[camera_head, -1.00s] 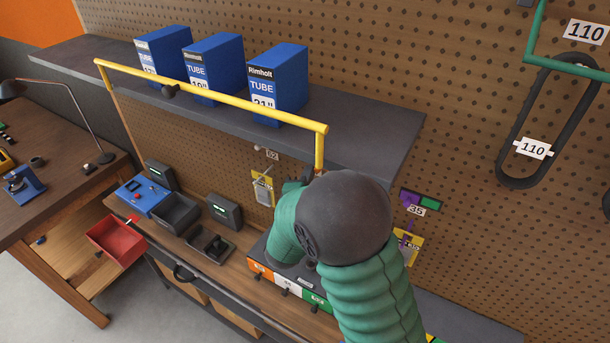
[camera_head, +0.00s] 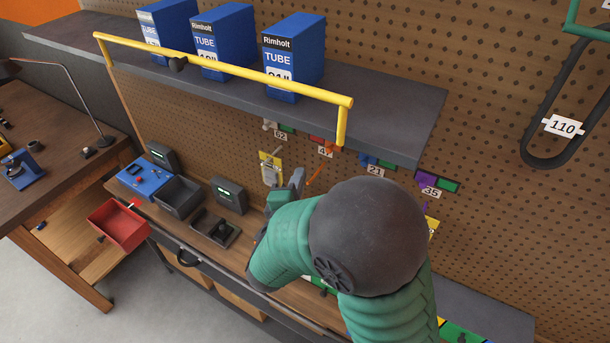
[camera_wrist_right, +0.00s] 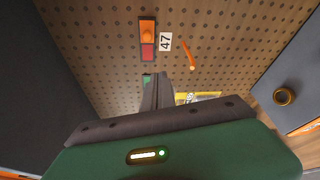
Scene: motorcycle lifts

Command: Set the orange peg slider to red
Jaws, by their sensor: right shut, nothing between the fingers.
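The slider above the 47 label shows in the right wrist view as an upright plate (camera_wrist_right: 147,39) with an orange part on top and a red part below; a small orange knob seems to sit on the orange part. In the head view the plate (camera_head: 319,139) is small, on the pegboard under the shelf. An orange peg (camera_wrist_right: 190,56) sticks out beside it, also seen in the head view (camera_head: 317,178). My right gripper (camera_head: 297,180) is shut and empty, in front of the pegboard, below and apart from the slider; its fingers (camera_wrist_right: 157,80) point toward the board. My left gripper is out of view.
The grey shelf (camera_head: 400,110) with blue tube boxes (camera_head: 292,58) and a yellow rail (camera_head: 225,68) overhangs the slider. Labels 21 and 35 mark other sliders (camera_head: 440,184) to the right. A yellow card (camera_head: 270,165) hangs left of the gripper. The workbench (camera_head: 250,247) lies below.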

